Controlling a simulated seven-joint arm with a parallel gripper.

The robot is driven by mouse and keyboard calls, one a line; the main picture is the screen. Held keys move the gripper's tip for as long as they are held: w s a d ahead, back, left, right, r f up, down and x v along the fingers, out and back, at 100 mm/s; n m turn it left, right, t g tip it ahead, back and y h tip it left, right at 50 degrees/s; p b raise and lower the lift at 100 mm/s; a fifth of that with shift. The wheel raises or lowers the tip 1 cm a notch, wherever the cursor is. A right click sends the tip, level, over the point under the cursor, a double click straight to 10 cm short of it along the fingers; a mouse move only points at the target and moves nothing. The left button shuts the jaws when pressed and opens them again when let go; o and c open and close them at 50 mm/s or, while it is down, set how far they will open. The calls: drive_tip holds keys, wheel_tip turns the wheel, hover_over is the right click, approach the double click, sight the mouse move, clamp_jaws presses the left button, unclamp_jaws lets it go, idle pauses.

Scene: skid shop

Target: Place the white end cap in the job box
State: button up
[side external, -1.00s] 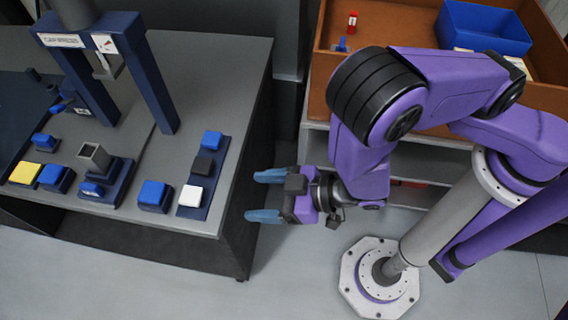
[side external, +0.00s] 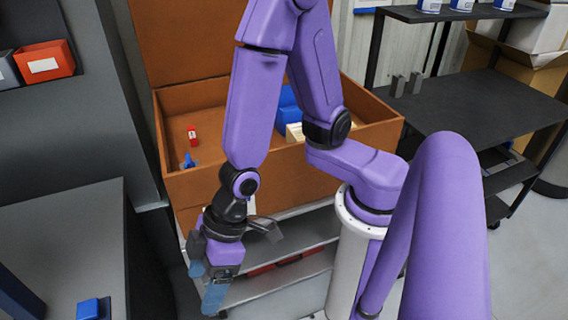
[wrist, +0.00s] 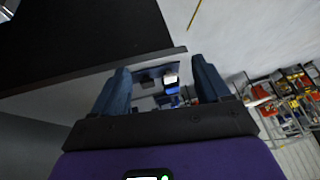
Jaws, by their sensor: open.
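My gripper (side external: 206,284) is open and empty. In the side external view it hangs in front of the brown job box (side external: 188,191), past the right edge of the grey table. The box's lid is up. In the wrist view, two blue fingers stand apart around my gripper's opening (wrist: 160,66). A small white block (wrist: 170,80), which looks like the white end cap, shows between them at a distance, beside dark and blue pieces. It is too small to be sure. The white end cap is outside the side external view.
The job box holds a red piece (side external: 192,135), a small blue piece (side external: 189,161), a blue bin (side external: 287,112) and a cream block (side external: 294,132). A blue cap (side external: 88,309) sits on the grey table (side external: 60,240). A dark bench (side external: 480,110) stands at the right.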

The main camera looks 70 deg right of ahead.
drive_tip(key=s+d+r+n+h, duration=0.1)
drive_tip(key=s+d+r, duration=0.1)
drive_tip(key=d, duration=0.5)
drive_tip(key=s+d+r+n+g+h, duration=0.1)
drive_tip(key=s+d+r+h, duration=0.1)
drive_tip(key=d+r, duration=0.3)
drive_tip(key=s+d+r+g+h, duration=0.1)
drive_tip(key=s+d+r+h, duration=0.1)
drive_tip(key=d, duration=0.8)
drive_tip(key=shift+s+d+r+n, duration=0.3)
drive_tip(key=shift+s+r+n, duration=0.1)
drive_tip(key=shift+r, duration=0.25)
drive_tip(key=shift+a, duration=0.15)
